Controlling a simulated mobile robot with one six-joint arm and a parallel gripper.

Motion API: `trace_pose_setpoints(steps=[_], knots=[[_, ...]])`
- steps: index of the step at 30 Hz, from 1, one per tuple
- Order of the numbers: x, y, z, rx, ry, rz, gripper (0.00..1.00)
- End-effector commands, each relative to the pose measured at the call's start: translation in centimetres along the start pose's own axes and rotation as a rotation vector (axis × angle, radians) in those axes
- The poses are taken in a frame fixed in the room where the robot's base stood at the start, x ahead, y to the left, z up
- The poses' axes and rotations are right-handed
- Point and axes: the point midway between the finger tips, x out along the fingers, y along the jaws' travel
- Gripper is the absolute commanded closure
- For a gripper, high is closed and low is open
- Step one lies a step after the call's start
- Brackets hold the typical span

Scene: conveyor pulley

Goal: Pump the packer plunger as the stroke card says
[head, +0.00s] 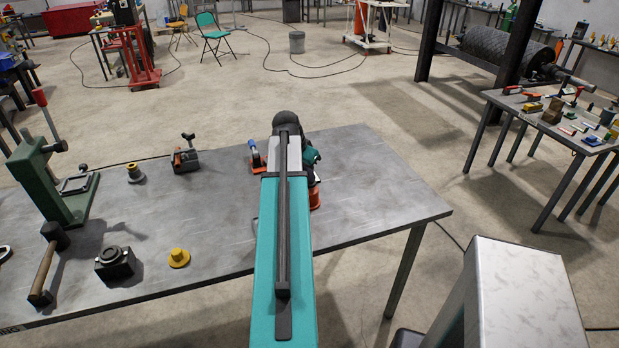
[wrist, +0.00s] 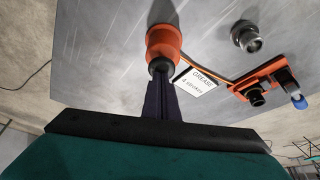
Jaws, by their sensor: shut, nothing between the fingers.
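The orange packer (wrist: 164,45) stands on the grey bench in the wrist view, with a dark round end facing my fingers. In the head view its orange side (head: 315,196) shows just right of my arm, which hides most of it. The white stroke card (wrist: 196,80) lies beside it and reads "GREASE 4 strokes". My gripper (wrist: 162,72) is shut and empty. Its dark fingers point at the packer, with their tips at or very close to the round end; I cannot tell if they touch. In the head view the fingers are hidden behind my arm.
An orange fixture (wrist: 257,96) with a black knob and blue part is near the card. A round metal part (wrist: 245,36) is beyond. The bench (head: 370,200) is clear right of my arm.

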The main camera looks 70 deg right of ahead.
Motion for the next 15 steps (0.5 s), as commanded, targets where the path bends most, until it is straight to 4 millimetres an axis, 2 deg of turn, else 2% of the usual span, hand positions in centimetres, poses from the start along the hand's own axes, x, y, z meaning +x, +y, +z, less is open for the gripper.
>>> trace_pose_setpoints(steps=[15], knots=[[-1.2, 0.0, -0.5, 0.0, 0.0, 0.0, 1.0]])
